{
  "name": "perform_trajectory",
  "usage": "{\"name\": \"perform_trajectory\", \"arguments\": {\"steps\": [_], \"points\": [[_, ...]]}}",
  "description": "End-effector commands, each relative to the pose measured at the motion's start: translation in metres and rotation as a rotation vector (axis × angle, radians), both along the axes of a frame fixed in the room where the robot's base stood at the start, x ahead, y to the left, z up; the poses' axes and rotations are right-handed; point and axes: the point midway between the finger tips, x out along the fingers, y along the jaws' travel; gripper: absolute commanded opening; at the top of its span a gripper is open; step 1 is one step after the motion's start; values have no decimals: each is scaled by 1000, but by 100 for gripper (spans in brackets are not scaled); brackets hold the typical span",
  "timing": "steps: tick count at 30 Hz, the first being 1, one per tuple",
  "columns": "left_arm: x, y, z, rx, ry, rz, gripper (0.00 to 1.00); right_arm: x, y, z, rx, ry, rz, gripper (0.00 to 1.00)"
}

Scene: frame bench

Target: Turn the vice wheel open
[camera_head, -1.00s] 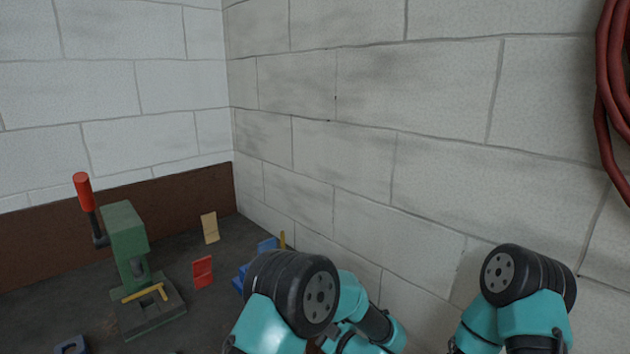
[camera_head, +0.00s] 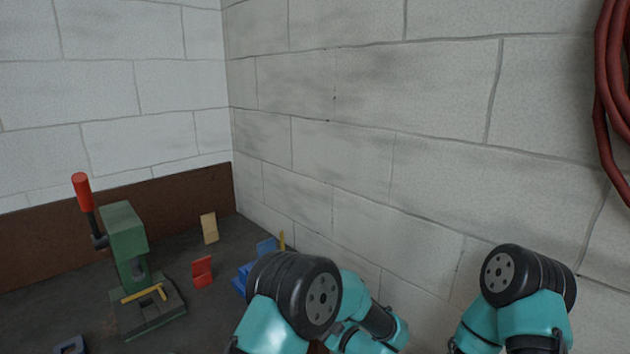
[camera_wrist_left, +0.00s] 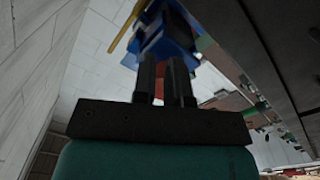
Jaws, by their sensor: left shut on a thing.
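The blue vice (camera_head: 243,279) stands on the dark bench beside the wall, partly hidden behind my left arm in the head view. A thin yellow bar (camera_head: 282,241) sticks up by it. In the left wrist view the blue vice (camera_wrist_left: 168,40) is just beyond my left gripper (camera_wrist_left: 168,62), with the yellow bar at its upper left. The two dark fingers are close together, shut on the vice wheel; the gripped part is mostly hidden. A bit of red shows between and beside the fingers. My right arm shows at the right of the head view, its gripper out of view.
A green press (camera_head: 127,240) with a red-handled lever (camera_head: 82,191) stands at the left; a yellow piece (camera_head: 152,293) lies on its base. A red card (camera_head: 202,271) and a tan card (camera_head: 209,228) stand between it and the vice. The block wall is close behind.

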Motion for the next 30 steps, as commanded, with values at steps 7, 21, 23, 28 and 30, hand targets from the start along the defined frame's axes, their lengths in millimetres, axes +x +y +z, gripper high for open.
{"name": "perform_trajectory", "arguments": {"steps": [7, 21, 23, 28, 30], "points": [[5, 4, 0, -11, -9, 2, 0, 0, 0, 0, 0, 0, 0, 43], [-29, -28, -2, -5, -5, 0, 0, 0, 0, 0, 0, 0, 0, 43], [-33, -31, -2, -5, -4, 1, 0, 0, 0, 0, 0, 0, 0, 43], [-37, -35, -2, -4, -4, 2, 0, 0, 0, 0, 0, 0, 0, 43], [-37, -35, -2, -4, -3, 2, 0, 0, 0, 0, 0, 0, 0, 43]]}}
